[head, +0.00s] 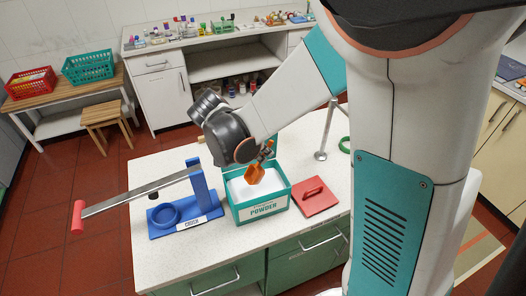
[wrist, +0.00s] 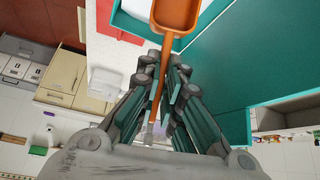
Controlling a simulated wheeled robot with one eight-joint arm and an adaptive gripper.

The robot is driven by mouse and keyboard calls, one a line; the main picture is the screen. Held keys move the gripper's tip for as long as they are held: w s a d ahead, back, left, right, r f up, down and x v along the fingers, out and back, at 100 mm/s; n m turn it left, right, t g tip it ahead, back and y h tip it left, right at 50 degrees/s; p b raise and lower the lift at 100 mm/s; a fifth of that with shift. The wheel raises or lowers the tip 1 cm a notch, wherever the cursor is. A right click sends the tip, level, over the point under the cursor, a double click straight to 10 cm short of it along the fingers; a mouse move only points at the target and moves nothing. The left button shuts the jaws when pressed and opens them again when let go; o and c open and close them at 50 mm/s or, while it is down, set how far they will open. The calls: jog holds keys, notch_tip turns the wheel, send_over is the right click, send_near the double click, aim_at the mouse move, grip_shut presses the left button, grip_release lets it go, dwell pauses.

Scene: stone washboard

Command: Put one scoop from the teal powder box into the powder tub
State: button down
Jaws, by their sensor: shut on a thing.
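The teal powder box (head: 262,210), labelled POWDER, stands open on the white counter with white powder (head: 240,188) inside. My gripper (head: 266,152) is above the box, shut on the handle of an orange scoop (head: 255,174). The scoop bowl hangs down over the powder; whether it touches is unclear. In the wrist view, the scoop handle (wrist: 161,85) runs between the fingers (wrist: 163,75). The bowl (wrist: 176,14) is cut off at the top edge; its visible part shows bare orange. I cannot make out a separate powder tub.
A red lid-like slab with a handle (head: 315,197) lies right of the box. Left is a blue lever stand (head: 190,212) with a round ring (head: 164,215) and a red-ended arm (head: 78,216) jutting past the counter. A metal post (head: 325,135) stands behind.

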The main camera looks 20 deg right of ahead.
aim_at(257, 167)
jog(key=shift+s+a+f+b, duration=0.1)
jog(key=shift+a+f+b, duration=0.1)
jog(key=shift+f+b, duration=0.75)
jog(key=shift+a+f+b, duration=0.15)
jog(key=shift+f+b, duration=0.35)
jog(key=shift+f, duration=0.7)
jog(key=shift+s+a+f+b, duration=0.1)
jog(key=shift+a+f+b, duration=0.1)
jog(key=shift+f+b, duration=0.75)
jog(key=shift+f+y+p, duration=0.15)
jog(key=shift+y+p, duration=0.15)
jog(key=shift+p, duration=0.5)
jog(key=y+p, duration=0.2)
jog(key=shift+f+g+y, duration=0.3)
jog(key=w+d+r+g+y+p, duration=0.1)
jog(key=d+r+y+p, duration=0.2)
jog(key=d+r+y, duration=0.3)
jog(key=shift+w+d+r+g+y, duration=0.3)
jog(key=shift+d+r+g+y, duration=0.1)
jog(key=shift+r+y, duration=0.5)
